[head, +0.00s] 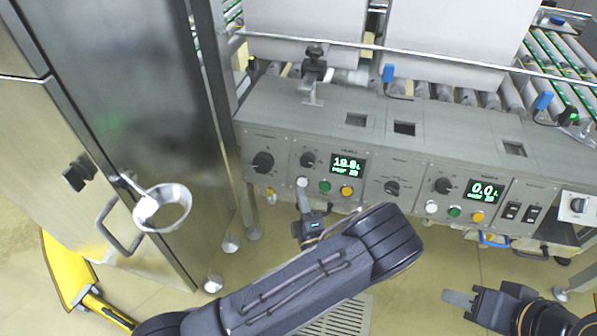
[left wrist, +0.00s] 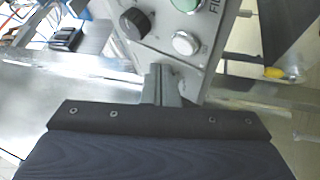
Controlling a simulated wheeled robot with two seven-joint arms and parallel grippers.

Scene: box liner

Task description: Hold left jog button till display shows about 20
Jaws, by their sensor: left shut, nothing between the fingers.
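The left display (head: 347,165) on the grey control panel shows what looks like 19.8 in green digits. The white button (head: 302,182) sits below and left of it, and shows in the left wrist view (left wrist: 186,43) near a green button. My left gripper (head: 303,196) is shut and empty, pointing up at the panel with its tips just at or below the white button. In the left wrist view its tips (left wrist: 161,72) lie lower left of the button; contact cannot be told. My right gripper (head: 460,299) hangs low at the right, away from the panel.
Black knobs (head: 263,162) and rocker switches are on the panel. A steel cabinet with a funnel (head: 162,207) stands at the left. Rollers lie behind the panel.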

